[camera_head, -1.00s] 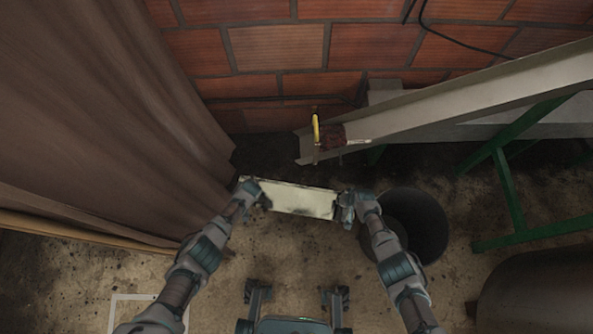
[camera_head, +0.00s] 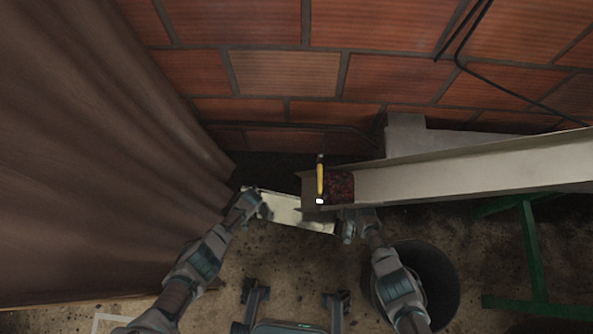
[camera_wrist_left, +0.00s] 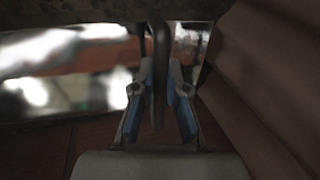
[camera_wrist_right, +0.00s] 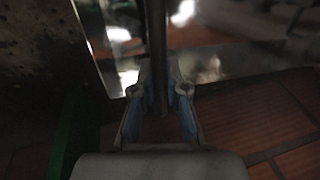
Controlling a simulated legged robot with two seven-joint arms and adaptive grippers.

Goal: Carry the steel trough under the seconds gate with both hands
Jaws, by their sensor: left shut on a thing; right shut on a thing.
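The steel trough (camera_head: 285,208) is a shiny, pale box held in front of me, slightly lower at its right end. My left gripper (camera_head: 262,207) is shut on its left end; in the left wrist view the fingers (camera_wrist_left: 160,88) close on a dark bar handle. My right gripper (camera_head: 347,230) holds the right end, and its fingers (camera_wrist_right: 160,88) close on a similar bar. A yellow-handled gate (camera_head: 320,180) stands at the left end of the sloping chute, with dark red fruit (camera_head: 340,186) behind it. The chute's end overlaps the trough's right part in the head view.
The grey chute (camera_head: 450,172) runs right along the brick wall, on a green frame (camera_head: 530,245). A dark round bin (camera_head: 437,280) stands on the floor beside my right forearm. A brown curtain (camera_head: 90,150) hangs close to my left arm.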

